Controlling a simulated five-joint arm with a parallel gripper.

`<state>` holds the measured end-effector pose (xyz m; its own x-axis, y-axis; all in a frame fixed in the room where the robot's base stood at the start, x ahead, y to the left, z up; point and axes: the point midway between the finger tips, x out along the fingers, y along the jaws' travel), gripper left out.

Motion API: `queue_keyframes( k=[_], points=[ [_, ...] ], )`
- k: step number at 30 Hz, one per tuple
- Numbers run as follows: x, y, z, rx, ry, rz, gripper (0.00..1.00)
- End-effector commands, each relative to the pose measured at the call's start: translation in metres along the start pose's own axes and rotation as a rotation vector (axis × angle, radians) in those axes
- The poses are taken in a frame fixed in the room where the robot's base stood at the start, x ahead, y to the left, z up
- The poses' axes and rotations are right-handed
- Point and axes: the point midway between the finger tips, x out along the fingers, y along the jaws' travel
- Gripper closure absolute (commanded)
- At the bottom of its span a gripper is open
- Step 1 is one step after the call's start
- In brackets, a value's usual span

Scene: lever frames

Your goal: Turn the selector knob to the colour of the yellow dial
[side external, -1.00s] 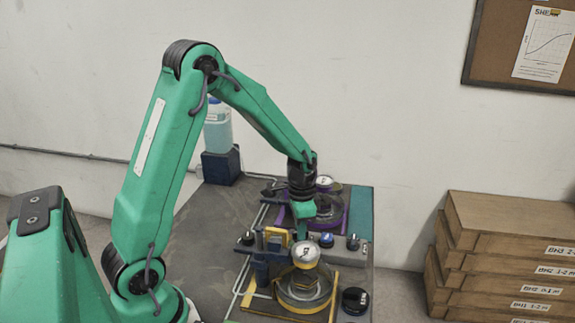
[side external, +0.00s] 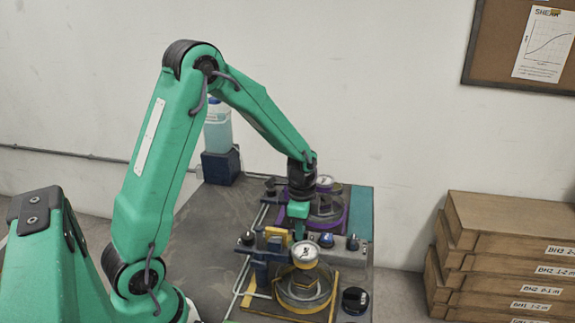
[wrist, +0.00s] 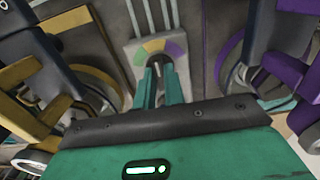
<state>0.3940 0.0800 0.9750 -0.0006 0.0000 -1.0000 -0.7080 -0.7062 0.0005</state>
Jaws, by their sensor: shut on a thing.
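My gripper (wrist: 160,82) is over the selector plate (wrist: 132,50) in the wrist view, its two teal fingers close together. They are shut on the selector knob, which is mostly hidden between them, so I cannot tell where it points. A coloured arc (wrist: 160,47) of green, yellow and purple shows just beyond the fingertips. In the side view my gripper (side external: 299,228) reaches down behind the yellow dial (side external: 304,254), a white round gauge above a yellow-edged base. The fingertips and knob are hidden there.
The purple-edged unit (side external: 328,210) with its own white gauge stands behind my gripper. A blue and yellow valve part (side external: 262,255) stands close at the left. A blue bottle (side external: 218,128) stands at the back left.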

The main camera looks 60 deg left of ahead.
Motion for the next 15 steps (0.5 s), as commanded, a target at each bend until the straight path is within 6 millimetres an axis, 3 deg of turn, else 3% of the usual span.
queue_keyframes(
  k=[3, 4, 7, 15],
  points=[
    [-0.0022, -0.0001, -0.0013, 0.002, 0.002, -0.003, 1.00],
    [-0.0022, -0.0001, -0.0013, 0.002, 0.002, -0.002, 0.85],
    [-0.0018, 0.0000, -0.0011, 0.001, 0.001, -0.002, 0.67],
    [-0.0010, -0.0001, -0.0005, -0.001, 0.001, -0.001, 0.67]
  ],
)
